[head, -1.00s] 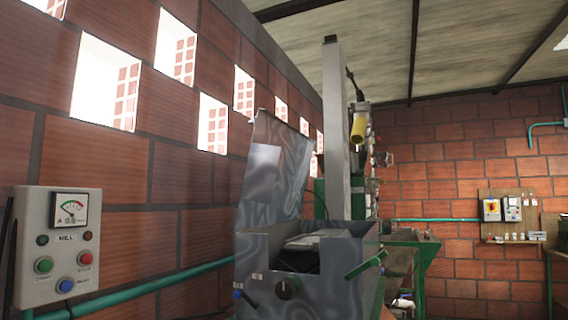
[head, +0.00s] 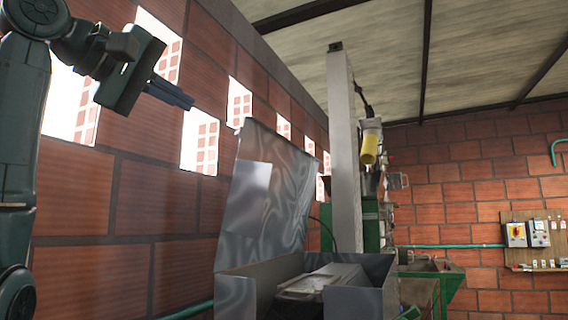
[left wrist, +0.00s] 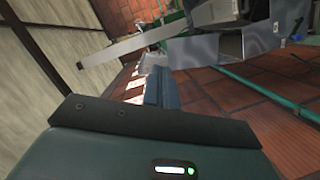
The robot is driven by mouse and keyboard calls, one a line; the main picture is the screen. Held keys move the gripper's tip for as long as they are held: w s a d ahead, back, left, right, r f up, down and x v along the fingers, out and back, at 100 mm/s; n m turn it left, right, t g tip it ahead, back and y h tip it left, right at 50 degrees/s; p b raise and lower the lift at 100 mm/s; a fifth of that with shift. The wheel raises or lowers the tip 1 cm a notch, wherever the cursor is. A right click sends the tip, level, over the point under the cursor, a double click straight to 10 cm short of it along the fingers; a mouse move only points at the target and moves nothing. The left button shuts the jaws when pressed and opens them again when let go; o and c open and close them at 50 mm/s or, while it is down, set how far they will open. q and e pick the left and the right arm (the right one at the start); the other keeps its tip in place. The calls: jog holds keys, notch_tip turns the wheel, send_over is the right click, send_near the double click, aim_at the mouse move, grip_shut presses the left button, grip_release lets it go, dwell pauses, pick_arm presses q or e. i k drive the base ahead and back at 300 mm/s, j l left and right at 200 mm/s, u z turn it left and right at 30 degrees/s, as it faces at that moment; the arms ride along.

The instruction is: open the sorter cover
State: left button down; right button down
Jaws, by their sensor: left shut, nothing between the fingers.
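The sorter cover (head: 272,190) is a shiny sheet-metal flap with a paler rectangular patch. It stands raised, leaning a little back, at the back left of the metal sorter box (head: 358,300). The box's top is open and a light metal part shows inside. My left gripper (head: 188,102) is shut and empty, up and left of the cover and apart from it, in front of the brick wall. In the left wrist view its dark blue fingers (left wrist: 156,78) lie together, with grey metal machinery (left wrist: 205,48) beyond them. My right gripper is not in view.
A tall grey column (head: 344,150) rises behind the sorter, with a yellow cylinder (head: 370,146) beside it. The brick wall (head: 120,200) with bright openings runs along the left. A board with switches (head: 535,240) hangs on the far wall.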

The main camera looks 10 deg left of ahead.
aim_at(267, 211)
jog(key=i, duration=0.85)
